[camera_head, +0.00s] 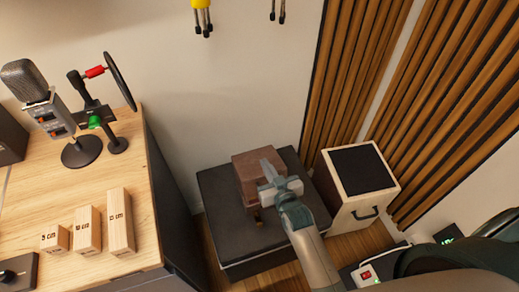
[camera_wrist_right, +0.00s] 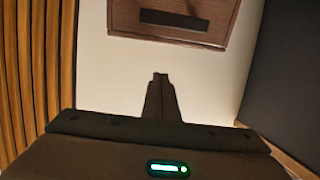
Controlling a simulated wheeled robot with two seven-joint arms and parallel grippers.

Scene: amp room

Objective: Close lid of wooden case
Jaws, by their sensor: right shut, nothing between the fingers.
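The wooden case (camera_head: 244,163) is reddish brown and sits on a low black box in the head view. My right gripper (camera_head: 267,168) is shut and empty, and overlaps the case's right part in that view. It hides part of the case, and I cannot tell from this view whether they touch or how far the lid is open. In the right wrist view, a brown wooden face of the case (camera_wrist_right: 122,18) with a dark strip shows at the top, beyond the shut fingertips (camera_wrist_right: 160,78). My left gripper is not in view.
The low black box (camera_head: 222,200) bears the case. A pale cabinet with a black top (camera_head: 361,170) stands to its right. A wooden desk (camera_head: 60,200) with a microphone (camera_head: 27,85) and numbered blocks (camera_head: 120,222) is at left. Slatted panels (camera_head: 350,70) line the wall.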

